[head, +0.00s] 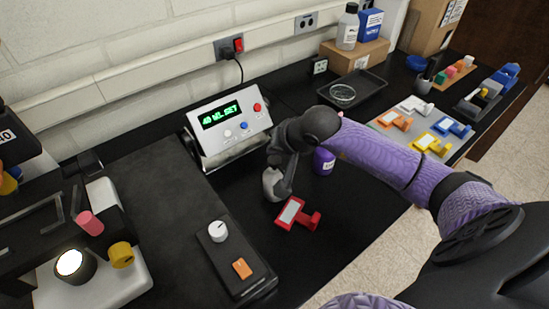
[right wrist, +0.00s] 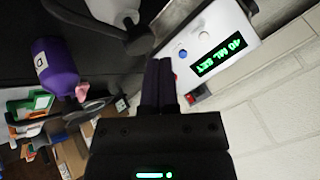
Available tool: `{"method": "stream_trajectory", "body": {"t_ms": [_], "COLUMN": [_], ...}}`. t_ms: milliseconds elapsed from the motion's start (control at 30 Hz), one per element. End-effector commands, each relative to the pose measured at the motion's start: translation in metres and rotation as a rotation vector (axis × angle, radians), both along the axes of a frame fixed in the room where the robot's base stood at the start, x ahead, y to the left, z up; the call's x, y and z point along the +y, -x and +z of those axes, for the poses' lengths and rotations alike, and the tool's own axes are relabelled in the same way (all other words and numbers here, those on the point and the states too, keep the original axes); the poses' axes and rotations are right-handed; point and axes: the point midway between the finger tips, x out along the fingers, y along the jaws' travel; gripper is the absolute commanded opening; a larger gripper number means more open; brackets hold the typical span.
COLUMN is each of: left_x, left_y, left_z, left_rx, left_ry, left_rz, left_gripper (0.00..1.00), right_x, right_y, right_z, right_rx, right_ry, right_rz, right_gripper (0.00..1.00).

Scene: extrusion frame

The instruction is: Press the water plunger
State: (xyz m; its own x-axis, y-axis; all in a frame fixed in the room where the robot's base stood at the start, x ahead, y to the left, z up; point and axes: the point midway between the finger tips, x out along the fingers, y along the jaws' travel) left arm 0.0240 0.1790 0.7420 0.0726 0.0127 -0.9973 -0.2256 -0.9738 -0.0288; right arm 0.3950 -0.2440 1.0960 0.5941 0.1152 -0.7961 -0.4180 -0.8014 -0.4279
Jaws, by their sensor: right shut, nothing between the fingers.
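My right gripper (head: 274,158) hangs over the dark bench in front of the display box. Its two dark fingers (right wrist: 160,68) are together in the right wrist view, with nothing between them. A whitish bottle-like body (head: 272,185) stands just below the gripper, partly hidden by it. I cannot tell for sure that this is the water plunger. The display box (head: 228,122) reads "40 ML SET" in green. My left gripper is out of view.
A purple bottle (head: 324,161) stands right of the gripper. A red holder (head: 297,214) lies in front. A dark panel (head: 232,258) with a white knob and orange switch is at front left. A black tray (head: 358,90) and coloured holders (head: 428,142) are at right.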

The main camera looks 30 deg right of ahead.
Motion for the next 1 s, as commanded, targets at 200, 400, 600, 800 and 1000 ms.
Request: {"method": "stream_trajectory", "body": {"t_ms": [200, 400, 600, 800, 1000], "left_x": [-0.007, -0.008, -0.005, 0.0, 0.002], "left_y": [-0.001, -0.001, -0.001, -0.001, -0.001], "left_z": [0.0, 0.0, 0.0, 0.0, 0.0], "left_rx": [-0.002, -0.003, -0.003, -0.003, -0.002], "left_ry": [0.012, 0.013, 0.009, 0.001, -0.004], "left_rz": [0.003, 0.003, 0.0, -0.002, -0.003], "left_gripper": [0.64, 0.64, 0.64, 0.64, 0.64], "right_x": [0.0, 0.0, 0.0, 0.0, 0.0], "right_y": [0.0, 0.0, 0.0, 0.0, 0.0], "right_z": [0.0, 0.0, 0.0, 0.0, 0.0], "right_rx": [0.0, 0.0, 0.0, 0.0, 0.0], "right_ry": [0.0, 0.0, 0.0, 0.0, 0.0], "right_rz": [0.0, 0.0, 0.0, 0.0, 0.0], "right_gripper": [0.0, 0.0, 0.0, 0.0, 0.0]}}
